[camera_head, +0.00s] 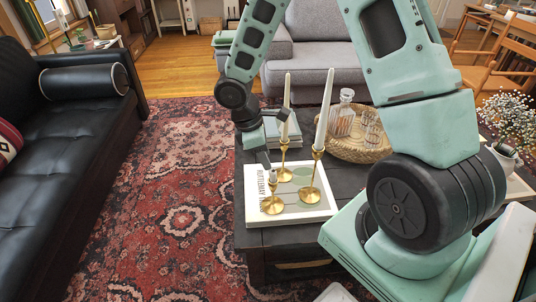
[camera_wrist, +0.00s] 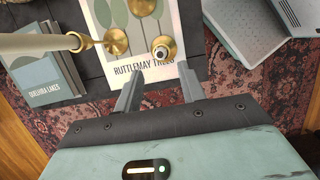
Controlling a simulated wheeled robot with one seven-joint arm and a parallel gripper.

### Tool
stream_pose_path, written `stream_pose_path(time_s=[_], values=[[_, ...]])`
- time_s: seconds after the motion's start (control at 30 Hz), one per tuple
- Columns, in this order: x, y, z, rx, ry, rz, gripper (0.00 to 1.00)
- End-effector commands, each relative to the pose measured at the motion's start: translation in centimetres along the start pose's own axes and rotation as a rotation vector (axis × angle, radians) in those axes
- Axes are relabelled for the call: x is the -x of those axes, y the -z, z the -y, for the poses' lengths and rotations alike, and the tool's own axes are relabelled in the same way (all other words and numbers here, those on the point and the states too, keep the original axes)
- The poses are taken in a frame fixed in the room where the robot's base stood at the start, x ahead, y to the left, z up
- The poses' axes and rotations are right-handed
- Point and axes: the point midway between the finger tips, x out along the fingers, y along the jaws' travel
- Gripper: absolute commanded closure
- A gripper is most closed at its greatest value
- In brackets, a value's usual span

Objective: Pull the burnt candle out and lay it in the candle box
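The burnt candle (camera_head: 272,174) is a short pale stub with a dark top, upright in the front brass candlestick (camera_head: 272,204). In the wrist view the stub (camera_wrist: 161,53) shows end-on in its brass cup, just beyond my fingertips and roughly in line with the gap between them. My gripper (camera_wrist: 161,78) is open, with nothing between its fingers. In the head view my gripper (camera_head: 266,157) is close above the stub, partly hidden by my arm. I cannot make out a candle box in either view.
Two tall white candles (camera_head: 325,112) (camera_head: 287,103) stand in brass candlesticks close behind, on the same white book (camera_head: 254,192). Stacked books (camera_head: 284,130), a wicker tray (camera_head: 350,150) with a decanter (camera_head: 342,115) and glasses share the dark table. Rug lies left.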

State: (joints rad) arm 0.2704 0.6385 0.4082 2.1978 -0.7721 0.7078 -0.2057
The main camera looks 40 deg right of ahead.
Motion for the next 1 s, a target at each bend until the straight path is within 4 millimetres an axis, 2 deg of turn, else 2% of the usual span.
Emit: stream_pose_path(time_s=[0.7,1.0], values=[[-7.3,0.1,0.1,0.000,0.000,0.001,0.60],[-8.7,0.0,0.1,-0.001,0.000,0.000,0.60]])
